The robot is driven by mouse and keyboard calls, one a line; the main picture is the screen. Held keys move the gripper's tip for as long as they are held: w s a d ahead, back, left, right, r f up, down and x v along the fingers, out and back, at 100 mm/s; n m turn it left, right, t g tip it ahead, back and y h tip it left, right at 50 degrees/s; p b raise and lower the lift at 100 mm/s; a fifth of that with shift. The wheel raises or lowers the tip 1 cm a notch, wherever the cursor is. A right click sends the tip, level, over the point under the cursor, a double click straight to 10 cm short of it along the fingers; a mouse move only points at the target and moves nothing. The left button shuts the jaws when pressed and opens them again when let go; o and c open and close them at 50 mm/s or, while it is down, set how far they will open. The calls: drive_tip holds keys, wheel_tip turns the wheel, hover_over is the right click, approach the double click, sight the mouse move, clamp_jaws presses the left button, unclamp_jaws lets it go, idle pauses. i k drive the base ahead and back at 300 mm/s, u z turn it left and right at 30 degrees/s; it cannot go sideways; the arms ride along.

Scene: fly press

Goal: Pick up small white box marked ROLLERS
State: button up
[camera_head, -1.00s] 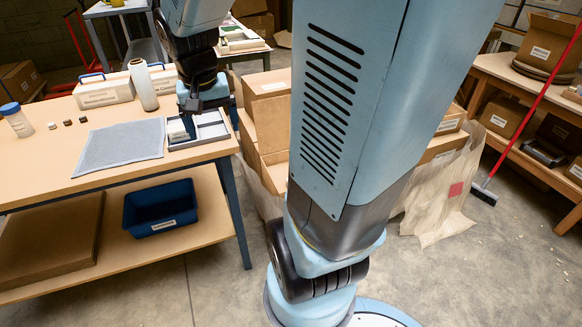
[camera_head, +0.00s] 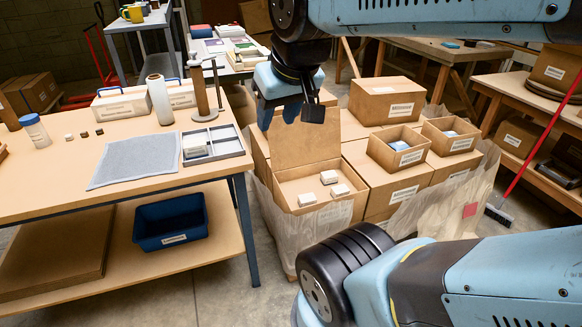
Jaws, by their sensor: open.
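Small white boxes show in two places, and I cannot read which one is marked ROLLERS. One or more white boxes (camera_head: 195,147) sit in the left part of the grey divided tray (camera_head: 231,143) on the workbench. Several more white boxes (camera_head: 329,177) lie in the open carton (camera_head: 285,190) on the floor stack. My gripper (camera_head: 278,116) points down in front of the raised carton flap, to the right of the tray and apart from it. It is open, with no box visible between its fingers.
A brown cylinder on a stand (camera_head: 201,95) and a pale roll (camera_head: 159,100) rise behind the tray. A grey mat (camera_head: 135,157) lies left of it. Small open cartons (camera_head: 398,149) stand on the closed boxes at right. My arm crosses the upper right.

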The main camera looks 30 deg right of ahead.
sight(329, 177)
drive_tip(key=u, duration=0.65)
drive_tip(key=i, duration=0.15)
drive_tip(key=z, duration=3.05)
drive_tip(key=i, duration=1.2)
drive_tip(key=u, duration=4.4)
drive_tip(key=k, duration=0.15)
drive_tip(key=z, duration=1.85)
